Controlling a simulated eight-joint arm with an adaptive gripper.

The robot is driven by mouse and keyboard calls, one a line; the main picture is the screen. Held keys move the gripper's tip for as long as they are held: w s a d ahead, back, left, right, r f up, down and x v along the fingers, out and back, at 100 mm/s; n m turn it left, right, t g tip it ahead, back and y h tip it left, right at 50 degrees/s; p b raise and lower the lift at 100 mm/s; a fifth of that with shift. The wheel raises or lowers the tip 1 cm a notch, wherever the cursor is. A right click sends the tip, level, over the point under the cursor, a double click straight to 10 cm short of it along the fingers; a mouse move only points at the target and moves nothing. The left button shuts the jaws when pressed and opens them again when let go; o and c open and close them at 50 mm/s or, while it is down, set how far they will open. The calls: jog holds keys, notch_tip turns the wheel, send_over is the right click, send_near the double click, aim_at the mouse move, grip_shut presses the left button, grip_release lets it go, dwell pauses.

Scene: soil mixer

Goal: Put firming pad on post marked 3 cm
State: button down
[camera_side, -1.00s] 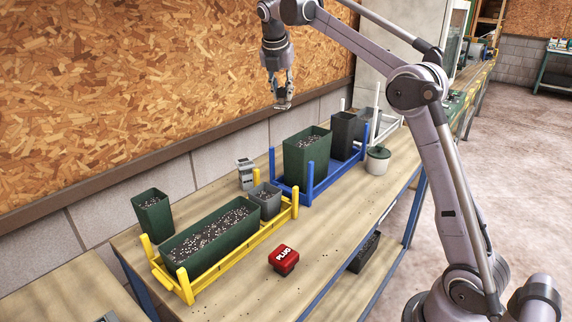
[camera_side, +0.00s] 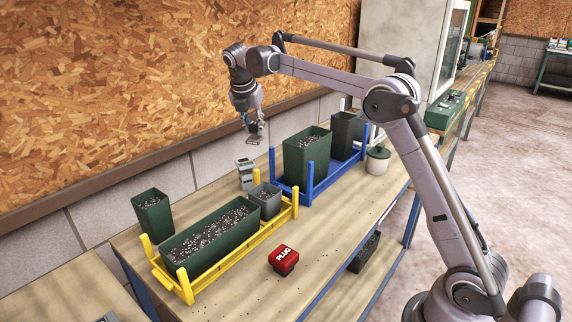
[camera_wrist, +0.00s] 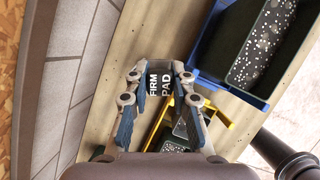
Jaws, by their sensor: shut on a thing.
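My gripper (camera_side: 254,132) is shut on the firming pad and holds it in the air above the bench, near the wall. The pad (camera_wrist: 160,82) is dark, with white "FIRM PAD" lettering, and sits between the fingertips (camera_wrist: 160,78) in the wrist view. In the side view the pad (camera_side: 252,141) is a small flat piece below the fingers. A grey stepped block (camera_side: 245,174) stands on the bench just below and slightly left of the pad, with a clear gap. Its markings are too small to read, so I cannot tell which part is marked 3 cm.
A yellow rack (camera_side: 230,261) holds a long green trough (camera_side: 212,242) and a grey pot (camera_side: 266,203). A blue rack (camera_side: 319,184) with upright posts holds a green planter (camera_side: 305,160) and a dark pot (camera_side: 343,134).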

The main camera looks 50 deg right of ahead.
jog(key=w+a+f, duration=0.2)
jog(key=shift+w+a+f, duration=0.15)
jog(key=shift+a, duration=0.2)
jog(key=shift+f, duration=1.9)
jog(key=shift+f, duration=0.15)
jog(key=c, duration=1.1)
grip_release()
jog(key=shift+c, duration=0.2)
